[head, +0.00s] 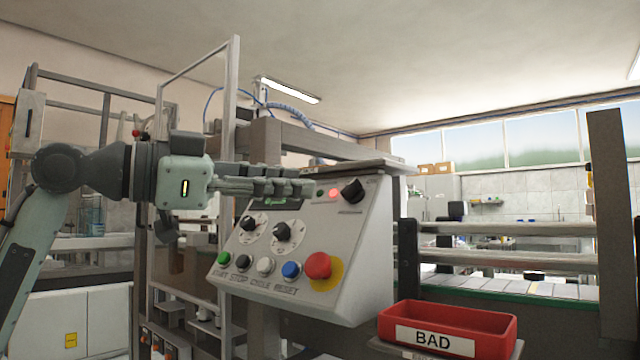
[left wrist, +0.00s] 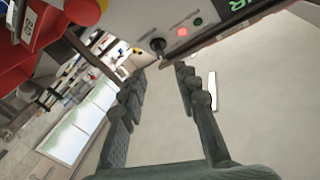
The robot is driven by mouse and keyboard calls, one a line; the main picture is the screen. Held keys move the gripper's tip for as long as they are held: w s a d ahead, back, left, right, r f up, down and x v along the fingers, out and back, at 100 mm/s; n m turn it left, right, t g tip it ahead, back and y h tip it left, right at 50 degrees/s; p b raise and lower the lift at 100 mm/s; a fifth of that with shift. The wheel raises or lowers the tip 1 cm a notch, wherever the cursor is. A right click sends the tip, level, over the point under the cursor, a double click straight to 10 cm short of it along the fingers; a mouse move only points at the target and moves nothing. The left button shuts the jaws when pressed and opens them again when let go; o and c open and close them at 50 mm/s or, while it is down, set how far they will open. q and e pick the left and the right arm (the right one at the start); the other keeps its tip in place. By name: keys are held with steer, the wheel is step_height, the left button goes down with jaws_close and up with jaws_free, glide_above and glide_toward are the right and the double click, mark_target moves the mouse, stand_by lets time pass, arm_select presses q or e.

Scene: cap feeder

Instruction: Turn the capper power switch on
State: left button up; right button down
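The capper control panel (head: 310,250) is a grey sloped box. A black rotary knob (head: 353,190), which looks like the power switch, sits at its upper right beside a lit red lamp (head: 335,193). The knob (left wrist: 158,45) and the red lamp (left wrist: 183,32) also show in the left wrist view, with a dark green lamp (left wrist: 198,22) beside them. My left gripper (head: 308,187) reaches in from the left in front of the panel's top. In the left wrist view its fingers (left wrist: 158,78) are apart with nothing between them, and the knob lies just beyond the tips. My right gripper is not in view.
Two dials (head: 283,232), several push buttons (head: 264,266) and a red emergency stop (head: 318,266) sit lower on the panel. A red BAD bin (head: 490,330) stands at the lower right. A metal frame (head: 232,120) rises behind my left gripper.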

arm_select(q)
steer(key=v, duration=0.4)
stand_by(0.5)
